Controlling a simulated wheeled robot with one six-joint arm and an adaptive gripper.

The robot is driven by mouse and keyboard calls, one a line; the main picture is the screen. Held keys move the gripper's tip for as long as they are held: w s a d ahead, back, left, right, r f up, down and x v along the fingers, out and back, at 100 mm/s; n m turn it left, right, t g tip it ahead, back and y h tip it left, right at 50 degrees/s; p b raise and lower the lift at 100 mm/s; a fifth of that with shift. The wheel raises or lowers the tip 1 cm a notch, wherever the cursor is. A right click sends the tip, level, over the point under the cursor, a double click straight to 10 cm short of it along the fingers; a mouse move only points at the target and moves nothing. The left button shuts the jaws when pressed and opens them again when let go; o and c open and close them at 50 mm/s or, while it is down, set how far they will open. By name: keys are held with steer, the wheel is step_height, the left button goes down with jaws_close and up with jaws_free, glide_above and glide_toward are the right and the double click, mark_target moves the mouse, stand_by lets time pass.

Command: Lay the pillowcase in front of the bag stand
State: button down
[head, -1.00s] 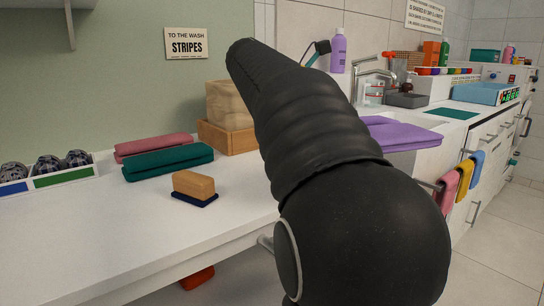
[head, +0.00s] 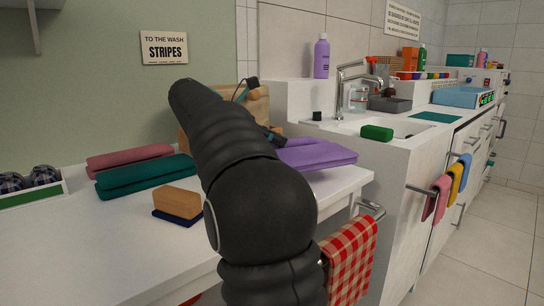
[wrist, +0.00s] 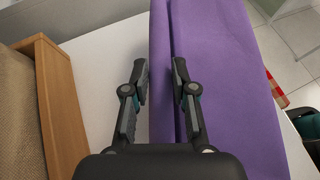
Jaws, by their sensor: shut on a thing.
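The purple folded cloth, which I take as the pillowcase (head: 315,155), is at the right end of the white table. In the wrist view the pillowcase (wrist: 225,80) runs lengthwise, and my gripper (wrist: 160,78) is shut on its left folded edge. In the head view my gripper (head: 272,135) is partly hidden by my arm. A brown bag in a wooden holder, likely the bag stand (head: 184,141), is behind my arm at the wall. In the wrist view its wooden rim (wrist: 58,105) is left of my gripper, with a white strip between. I cannot tell whether the pillowcase touches the table.
Green (head: 150,174) and pink (head: 128,156) folded cloths lie left of the bag stand. A tan block (head: 178,201) on a dark blue base is in front. A red checked towel (head: 350,262) hangs at the table's right end. The sink cabinet (head: 395,190) stands right.

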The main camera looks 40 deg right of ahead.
steer(key=shift+w+f, duration=0.2)
steer(key=shift+f+b, duration=0.75)
steer(key=shift+f, duration=1.2)
steer(key=c, duration=0.9)
jaws_free()
steer(key=shift+c, duration=0.2)
